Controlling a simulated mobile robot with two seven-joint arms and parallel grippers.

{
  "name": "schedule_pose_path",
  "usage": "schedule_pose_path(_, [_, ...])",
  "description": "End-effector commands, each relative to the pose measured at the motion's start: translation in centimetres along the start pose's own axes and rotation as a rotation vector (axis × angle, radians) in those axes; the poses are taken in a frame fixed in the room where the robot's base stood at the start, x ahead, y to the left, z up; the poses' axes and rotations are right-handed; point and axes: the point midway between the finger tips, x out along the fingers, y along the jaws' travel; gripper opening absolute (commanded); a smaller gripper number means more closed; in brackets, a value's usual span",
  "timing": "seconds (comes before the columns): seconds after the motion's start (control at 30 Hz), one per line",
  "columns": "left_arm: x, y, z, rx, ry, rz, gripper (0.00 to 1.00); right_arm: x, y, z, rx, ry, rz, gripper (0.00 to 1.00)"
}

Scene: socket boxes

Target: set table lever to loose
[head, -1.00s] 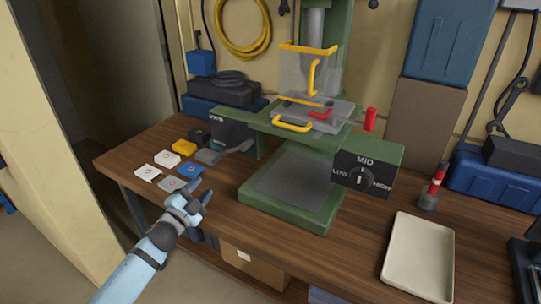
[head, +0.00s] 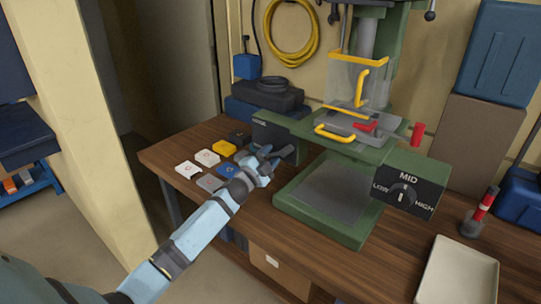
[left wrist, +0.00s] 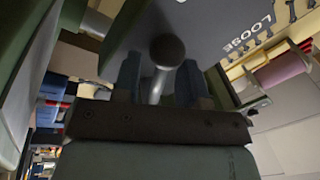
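The table lever (left wrist: 166,52) has a dark round knob on a grey shaft and shows in the left wrist view in front of a dark box (left wrist: 225,25) lettered LOOSE. The same box (head: 272,135) sits at the left side of the green press in the head view. My left gripper (head: 276,158) is at this box and hides most of the lever there. In the left wrist view its two fingers (left wrist: 160,82) stand apart on either side of the lever shaft, with gaps showing. The lever's exact setting cannot be told. My right gripper is not in view.
Several small coloured boxes (head: 208,158) lie on the wooden table (head: 180,146) left of the gripper. The green press (head: 335,225) stands to the right, with a MID dial (head: 403,193). A cream tray (head: 458,275) lies at the front right.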

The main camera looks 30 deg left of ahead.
Motion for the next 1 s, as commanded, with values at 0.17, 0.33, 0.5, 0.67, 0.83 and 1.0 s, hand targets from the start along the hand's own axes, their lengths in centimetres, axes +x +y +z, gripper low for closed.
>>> schedule_pose_path(0.17, [0.6,0.0,0.0,0.0,0.0,0.0,0.39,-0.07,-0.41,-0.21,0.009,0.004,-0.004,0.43])
schedule_pose_path(0.33, [0.59,0.01,0.0,0.0,0.0,0.0,0.39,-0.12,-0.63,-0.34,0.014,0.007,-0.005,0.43])
schedule_pose_path(0.5, [0.57,0.01,0.0,0.0,0.0,0.0,0.07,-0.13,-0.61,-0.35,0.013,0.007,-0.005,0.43])
schedule_pose_path(0.67, [0.56,0.0,0.04,0.0,-0.001,0.0,0.0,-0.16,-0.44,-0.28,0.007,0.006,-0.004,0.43])
schedule_pose_path(0.83, [0.55,-0.08,0.21,0.004,-0.001,0.001,0.0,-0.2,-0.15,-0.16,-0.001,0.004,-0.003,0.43])
schedule_pose_path(1.0, [0.53,-0.58,0.94,0.026,0.001,0.002,0.0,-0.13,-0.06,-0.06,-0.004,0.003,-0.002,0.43])
